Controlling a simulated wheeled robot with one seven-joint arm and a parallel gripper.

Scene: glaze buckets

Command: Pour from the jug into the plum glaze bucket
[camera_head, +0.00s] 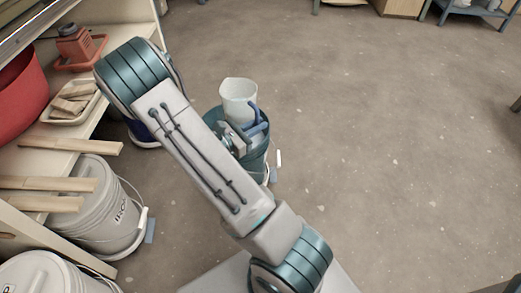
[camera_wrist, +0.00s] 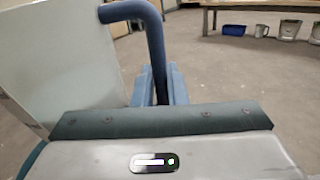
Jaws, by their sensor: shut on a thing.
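The jug (camera_head: 238,98) is whitish with a blue handle. In the head view it looks roughly upright, beyond my forearm. In the wrist view its pale wall (camera_wrist: 60,65) fills the left side and its blue handle (camera_wrist: 155,45) runs down to my gripper (camera_wrist: 165,88). My gripper is shut on the handle. A teal, rounded body (camera_head: 262,162) with a pale lower edge shows below the jug; I cannot tell for sure whether it is a bucket or part of my wrist. No plum colour or bucket label is readable there. The jug's contents are hidden.
Grey lidded buckets (camera_head: 98,208) stand at the left under a wooden shelf with jutting boards (camera_head: 75,146). A dark blue bucket (camera_head: 143,130) is partly hidden behind my arm. A red basin (camera_head: 20,95) and a tray (camera_head: 72,104) sit on the shelf.

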